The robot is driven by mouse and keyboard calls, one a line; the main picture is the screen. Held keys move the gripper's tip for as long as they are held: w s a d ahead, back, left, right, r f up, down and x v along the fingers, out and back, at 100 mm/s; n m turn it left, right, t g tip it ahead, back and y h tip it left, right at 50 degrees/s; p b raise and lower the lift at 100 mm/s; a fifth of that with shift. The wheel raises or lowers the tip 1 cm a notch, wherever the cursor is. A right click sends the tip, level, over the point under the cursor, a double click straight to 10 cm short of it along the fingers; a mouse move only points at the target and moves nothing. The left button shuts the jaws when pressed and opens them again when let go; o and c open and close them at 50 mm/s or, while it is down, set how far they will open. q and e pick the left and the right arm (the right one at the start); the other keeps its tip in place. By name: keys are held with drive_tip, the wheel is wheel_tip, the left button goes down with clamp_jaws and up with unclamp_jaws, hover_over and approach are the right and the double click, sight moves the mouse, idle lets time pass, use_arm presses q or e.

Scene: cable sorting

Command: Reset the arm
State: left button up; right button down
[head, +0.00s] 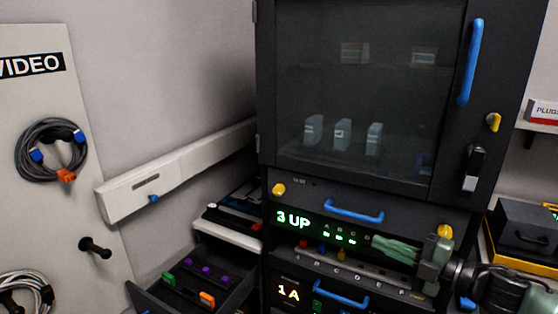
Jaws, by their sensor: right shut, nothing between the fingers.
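My right gripper (378,244) comes in from the lower right, with green fingers shut and empty. It is in front of the dark rack unit (265,215) whose display reads "3 UP", at the right of its lettered indicators. The fingers point left and cover part of the panel. My right arm (500,288) runs off to the lower right corner. My left gripper is not in view.
A glass-fronted cabinet with a blue handle (470,62) stands above. An open drawer (235,292) with coloured connectors juts out at lower left. Cable coils (22,150) hang on the left "VIDEO" board. A dark case (522,232) sits at right.

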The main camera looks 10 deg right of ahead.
drive_tip(key=s+a+f+m+h, duration=0.45)
drive_tip(key=f+m, duration=0.25)
drive_tip(key=f, duration=0.2)
drive_tip(key=s+a+f+m+h, duration=0.35)
drive_tip(key=a+f+m, duration=0.2)
drive_tip(key=f, duration=0.35)
drive_tip(key=s+d+f+m+g+h, duration=0.1)
drive_tip(key=s+f+m+g, duration=0.2)
drive_tip(key=s, duration=0.5)
drive_tip(key=s+f+m+g+h, duration=0.1)
drive_tip(key=s+f+m+g, duration=0.25)
drive_tip(key=s, duration=0.35)
drive_tip(key=s+d+f+m+g+h, duration=0.1)
drive_tip(key=s+f+m+g, duration=0.15)
drive_tip(key=s, duration=0.55)
wheel_tip(320, 180, down, 27)
drive_tip(key=s+g, duration=0.2)
drive_tip(key=s+d+f+g, duration=0.1)
drive_tip(key=s+d+f, duration=0.1)
drive_tip(key=s+f, duration=1.3)
drive_tip(key=shift+s+d, duration=0.25)
drive_tip(key=shift+s, duration=0.05)
